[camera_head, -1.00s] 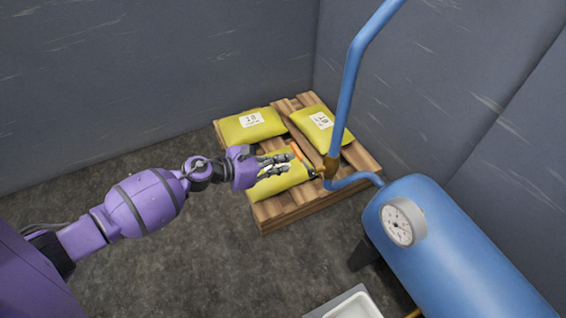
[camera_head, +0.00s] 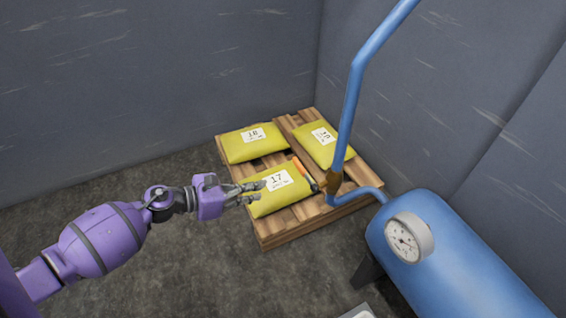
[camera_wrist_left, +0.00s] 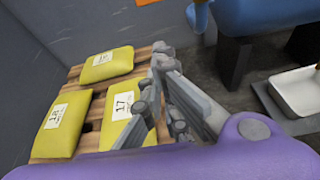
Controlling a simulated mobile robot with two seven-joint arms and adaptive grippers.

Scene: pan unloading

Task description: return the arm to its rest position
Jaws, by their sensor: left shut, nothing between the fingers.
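My left gripper (camera_head: 248,192) is at the end of the purple arm coming in from the left in the head view. Its grey fingers are shut with nothing between them, and they overlap the near left edge of the yellow bag labelled 17 (camera_head: 290,198) in the picture. In the left wrist view the gripper (camera_wrist_left: 160,75) shows over the pallet, with the bag labelled 17 (camera_wrist_left: 121,105) behind its fingers. I cannot tell how high the gripper is above the bag. My right gripper is not in view.
The wooden pallet (camera_head: 285,232) also bears two more yellow bags (camera_head: 252,143) (camera_head: 318,143). An orange-and-dark object (camera_head: 304,172) lies by bag 17. A blue tank (camera_head: 455,260) with a gauge and pipe (camera_head: 352,90) stands right. Grey walls enclose the corner.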

